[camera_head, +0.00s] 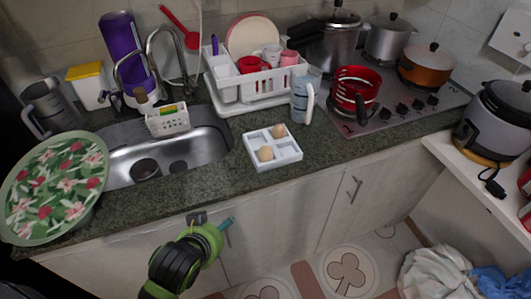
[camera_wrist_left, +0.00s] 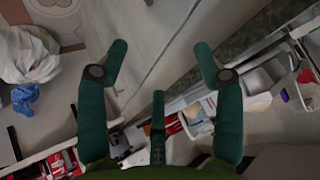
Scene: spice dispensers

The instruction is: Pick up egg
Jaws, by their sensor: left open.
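Two brown eggs sit in a white square egg tray (camera_head: 291,150) on the counter, right of the sink. One egg (camera_head: 279,131) is in the back right compartment and the other egg (camera_head: 265,154) is in the front left one. The other two compartments look empty. My left gripper (camera_head: 213,222) is in front of the cabinet doors, below the counter edge and left of the tray, apart from both eggs. In the left wrist view its teal fingers (camera_wrist_left: 160,60) are spread open with nothing between them. My right gripper is not in view.
A steel sink (camera_head: 205,150) lies left of the tray, with a floral bowl (camera_head: 55,185) at far left. Behind the tray are a dish rack (camera_head: 262,85), a light blue mug (camera_head: 300,100) and a stove with a red-and-black pot (camera_head: 354,93). Counter right of the tray is clear.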

